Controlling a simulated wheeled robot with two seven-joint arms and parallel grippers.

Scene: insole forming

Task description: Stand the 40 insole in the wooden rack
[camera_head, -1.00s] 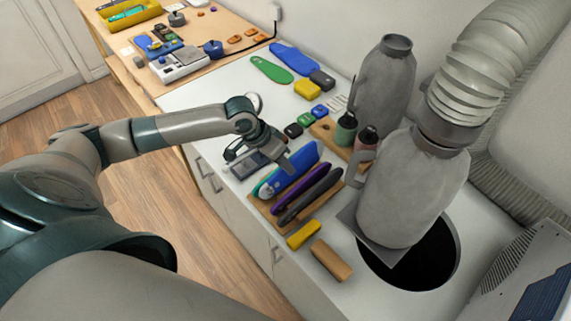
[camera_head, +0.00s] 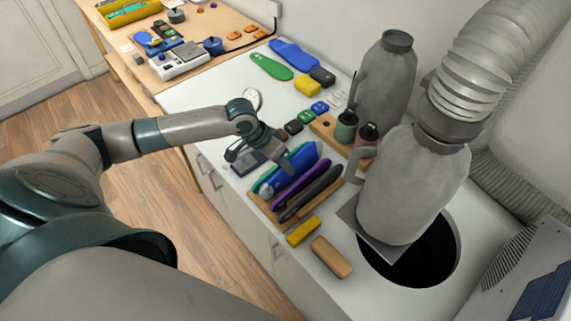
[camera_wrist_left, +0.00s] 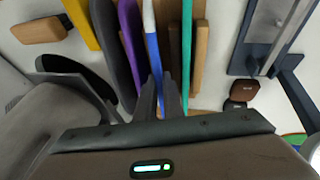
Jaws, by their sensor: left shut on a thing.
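My left gripper (camera_head: 281,158) is shut on a blue insole (camera_head: 299,163), which stands on edge at the wooden rack (camera_head: 258,203). In the left wrist view, the gripper (camera_wrist_left: 160,95) holds the blue insole (camera_wrist_left: 152,45) between a purple insole (camera_wrist_left: 130,35) and a green insole (camera_wrist_left: 187,50). A black insole (camera_wrist_left: 108,40) stands beyond the purple one. No size number is readable. Whether the blue insole's lower edge is fully seated is hidden. My right gripper is out of view.
A yellow block (camera_head: 303,230) and a tan block (camera_head: 331,257) lie in front of the rack. Flat green (camera_head: 270,67) and blue (camera_head: 294,55) insoles lie at the back.

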